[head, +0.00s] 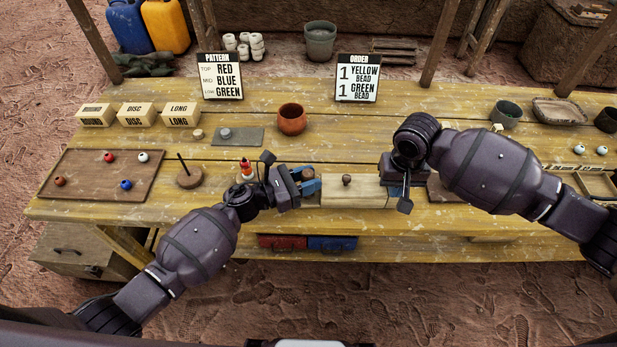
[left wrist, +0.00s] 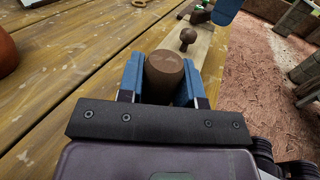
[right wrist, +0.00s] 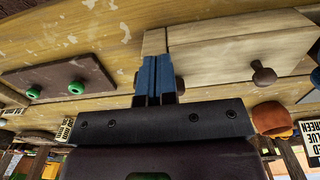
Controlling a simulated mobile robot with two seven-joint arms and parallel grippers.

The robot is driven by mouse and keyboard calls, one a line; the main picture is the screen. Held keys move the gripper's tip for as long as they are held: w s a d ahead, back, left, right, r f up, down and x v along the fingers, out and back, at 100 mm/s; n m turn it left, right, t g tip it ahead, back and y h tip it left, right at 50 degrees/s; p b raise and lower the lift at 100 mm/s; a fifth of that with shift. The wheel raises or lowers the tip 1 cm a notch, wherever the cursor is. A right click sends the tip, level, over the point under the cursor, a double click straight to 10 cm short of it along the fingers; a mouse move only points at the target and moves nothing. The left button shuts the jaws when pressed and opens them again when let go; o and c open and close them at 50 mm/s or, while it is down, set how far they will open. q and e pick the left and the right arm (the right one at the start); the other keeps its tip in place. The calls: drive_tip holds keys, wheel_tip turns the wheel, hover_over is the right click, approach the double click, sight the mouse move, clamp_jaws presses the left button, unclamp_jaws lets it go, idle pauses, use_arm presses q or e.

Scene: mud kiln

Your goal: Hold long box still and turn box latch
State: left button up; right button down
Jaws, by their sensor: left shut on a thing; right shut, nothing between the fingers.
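The long wooden box (head: 355,192) lies near the table's front edge, with a small dark knob (head: 347,180) on its top; the knob also shows in the left wrist view (left wrist: 187,37). My left gripper (head: 311,184) is at the box's left end, its blue fingers shut on a brown round peg (left wrist: 165,72). My right gripper (right wrist: 155,78) is at the box's right end, its fingers shut together with nothing between them. A dark brown piece (right wrist: 180,85) shows just beside its fingers; I cannot tell whether it is the latch or whether they touch.
A brown board with green beads (right wrist: 60,80) lies beside the right gripper. A terracotta pot (head: 291,119), a grey slab (head: 240,138) and a round base with a rod (head: 189,178) stand behind and left. Sign cards (head: 357,78) stand at the back.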

drive_tip(key=shift+d, duration=0.7)
idle(0.3)
drive_tip(key=shift+s, duration=0.15)
drive_tip(key=shift+s+d, duration=0.1)
drive_tip(key=shift+s, duration=0.1)
drive_tip(key=shift+r, duration=3)
drive_tip(key=shift+s+a+f, duration=0.1)
drive_tip(key=shift+a+f, duration=0.25)
drive_tip(key=shift+f, duration=0.65)
drive_tip(key=shift+s+a+f, duration=0.1)
drive_tip(key=shift+a+f, duration=0.25)
drive_tip(key=shift+f, duration=0.65)
drive_tip(key=shift+a+f, duration=0.35)
drive_tip(key=shift+f, duration=0.65)
